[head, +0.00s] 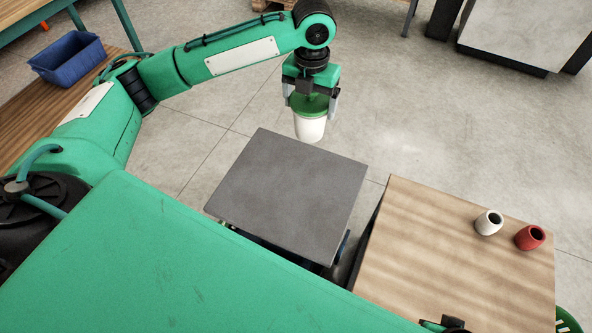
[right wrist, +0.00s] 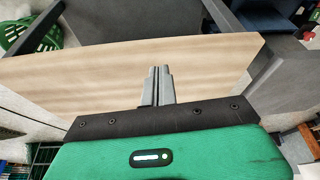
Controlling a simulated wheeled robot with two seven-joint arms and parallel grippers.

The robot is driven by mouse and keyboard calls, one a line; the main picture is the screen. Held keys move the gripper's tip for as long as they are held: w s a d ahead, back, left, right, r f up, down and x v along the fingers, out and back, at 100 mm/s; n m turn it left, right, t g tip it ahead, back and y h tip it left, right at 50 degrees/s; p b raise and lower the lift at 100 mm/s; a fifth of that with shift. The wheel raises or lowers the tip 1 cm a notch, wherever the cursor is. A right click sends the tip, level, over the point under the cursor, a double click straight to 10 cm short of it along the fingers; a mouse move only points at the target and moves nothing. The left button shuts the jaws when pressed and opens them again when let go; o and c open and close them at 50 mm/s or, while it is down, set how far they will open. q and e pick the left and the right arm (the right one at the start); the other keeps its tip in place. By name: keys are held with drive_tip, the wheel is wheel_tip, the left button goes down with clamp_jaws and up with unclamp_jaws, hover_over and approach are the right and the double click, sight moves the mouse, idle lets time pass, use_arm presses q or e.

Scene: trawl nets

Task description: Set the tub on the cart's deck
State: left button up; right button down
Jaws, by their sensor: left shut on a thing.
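The tub (head: 310,127) is white with a green lid. My left gripper (head: 311,100) is shut on it around the lid and holds it upright in the air. In the head view the tub appears just beyond the far right edge of the cart's deck (head: 285,195), a bare, flat dark grey plate. How high the tub is above the deck is hard to tell. My right gripper (right wrist: 158,84) shows in the right wrist view with its two fingers together and nothing between them, over a wooden top.
A blue bin (head: 68,58) sits on a wooden surface at the left. Open floor lies beyond the cart.

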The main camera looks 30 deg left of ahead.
sight(308, 124)
use_arm(q)
wheel_tip(308, 124, down, 7)
drive_tip(key=shift+s+f+b, duration=0.1)
drive_tip(key=shift+b, duration=0.5)
use_arm(e)
drive_tip(key=w+a+t, duration=0.1)
drive_tip(key=w+a+t+y+b, duration=0.1)
drive_tip(key=a, duration=0.1)
drive_tip(key=w+a+t+b, duration=0.1)
drive_tip(key=shift+a+r+n+y, duration=0.15)
drive_tip(key=shift+r+n+y, duration=0.15)
drive_tip(key=shift+y, duration=0.1)
use_arm(q)
wheel_tip(308, 124, down, 12)
use_arm(e)
drive_tip(key=shift+s+r, duration=0.1)
use_arm(q)
drive_tip(key=o, duration=1.1)
drive_tip(key=shift+c, duration=0.2)
